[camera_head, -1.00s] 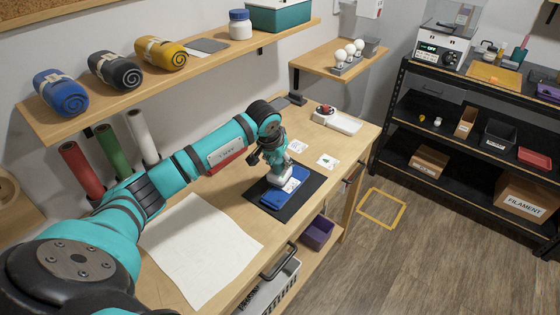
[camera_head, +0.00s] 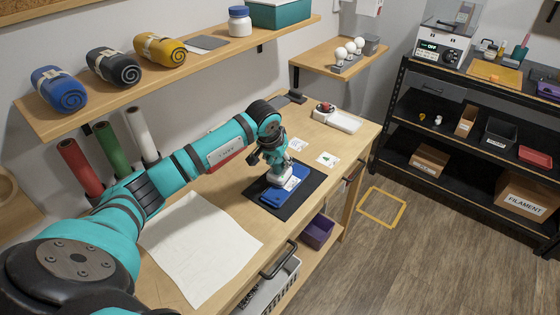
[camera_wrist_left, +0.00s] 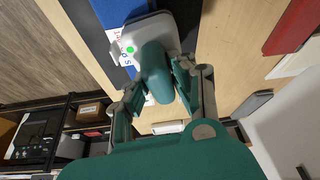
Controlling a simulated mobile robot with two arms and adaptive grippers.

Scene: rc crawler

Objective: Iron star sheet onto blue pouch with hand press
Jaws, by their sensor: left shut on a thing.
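My left gripper (camera_head: 270,156) is shut on the teal handle of the hand press (camera_head: 279,173). The wrist view shows the fingers (camera_wrist_left: 160,88) around the handle and a lit green light on the white base of the press (camera_wrist_left: 140,38). The base is over the blue pouch (camera_head: 272,198), which lies on a black mat (camera_head: 308,190); the pouch also shows in the wrist view (camera_wrist_left: 115,10). A pale printed patch (camera_head: 293,184) shows beside the press on the pouch. I cannot make out a star on it, and the press hides what lies beneath. My right gripper is not in view.
A large white sheet (camera_head: 197,245) covers the near bench. Small printed cards (camera_head: 328,159) lie beyond the mat, near a white device with a red top (camera_head: 325,108). Colored rolls (camera_head: 80,166) stand at the left. A wall shelf (camera_head: 190,68) overhangs the bench; a purple bin (camera_head: 318,232) is below.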

